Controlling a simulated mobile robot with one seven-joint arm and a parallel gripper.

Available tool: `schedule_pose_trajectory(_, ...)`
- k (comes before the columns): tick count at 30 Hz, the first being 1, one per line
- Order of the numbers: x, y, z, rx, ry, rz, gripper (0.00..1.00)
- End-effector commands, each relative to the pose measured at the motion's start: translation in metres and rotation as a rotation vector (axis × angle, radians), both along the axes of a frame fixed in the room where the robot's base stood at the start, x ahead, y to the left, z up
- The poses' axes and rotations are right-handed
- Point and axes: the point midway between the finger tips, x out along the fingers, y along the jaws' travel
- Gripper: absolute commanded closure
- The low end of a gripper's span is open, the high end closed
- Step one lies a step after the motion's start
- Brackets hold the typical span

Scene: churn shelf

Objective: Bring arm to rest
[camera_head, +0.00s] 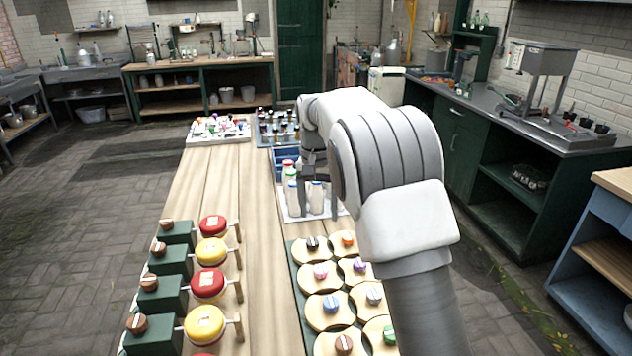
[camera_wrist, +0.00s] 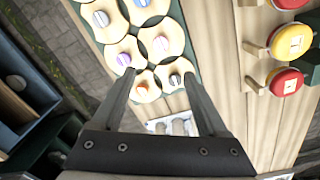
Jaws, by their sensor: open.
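My arm reaches out over the long wooden table (camera_head: 258,215) in the head view. My gripper (camera_head: 308,172) hangs near the white tray of bottles and is partly hidden by my arm. In the wrist view my gripper (camera_wrist: 157,80) has its two dark fingers spread apart with nothing held between them. Beyond the fingers lie round wooden discs with coloured knobs (camera_wrist: 127,52) and the edge of the white tray (camera_wrist: 172,124).
White bottles (camera_head: 316,196) stand in the tray below my gripper. The knobbed discs (camera_head: 322,272) lie nearer on the table. Red and yellow round pieces with green blocks (camera_head: 208,284) line the left edge. A dark green counter (camera_head: 500,150) stands at the right. The table's middle strip is clear.

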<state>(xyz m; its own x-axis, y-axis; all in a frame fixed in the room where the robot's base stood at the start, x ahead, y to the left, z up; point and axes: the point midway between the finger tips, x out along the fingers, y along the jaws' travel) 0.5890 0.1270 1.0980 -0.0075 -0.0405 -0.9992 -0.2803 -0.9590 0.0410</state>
Motion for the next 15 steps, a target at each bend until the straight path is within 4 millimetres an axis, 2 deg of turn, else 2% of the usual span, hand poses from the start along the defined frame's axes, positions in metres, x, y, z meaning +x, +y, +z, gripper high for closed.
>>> schedule_pose_trajectory(5, -0.022, -0.020, 0.035, 0.028, -0.042, 0.012, 0.23)
schedule_pose_trajectory(9, -0.050, -0.040, 0.066, 0.053, -0.087, 0.031, 0.23)
schedule_pose_trajectory(15, -0.097, -0.064, 0.099, 0.077, -0.154, 0.069, 0.23)
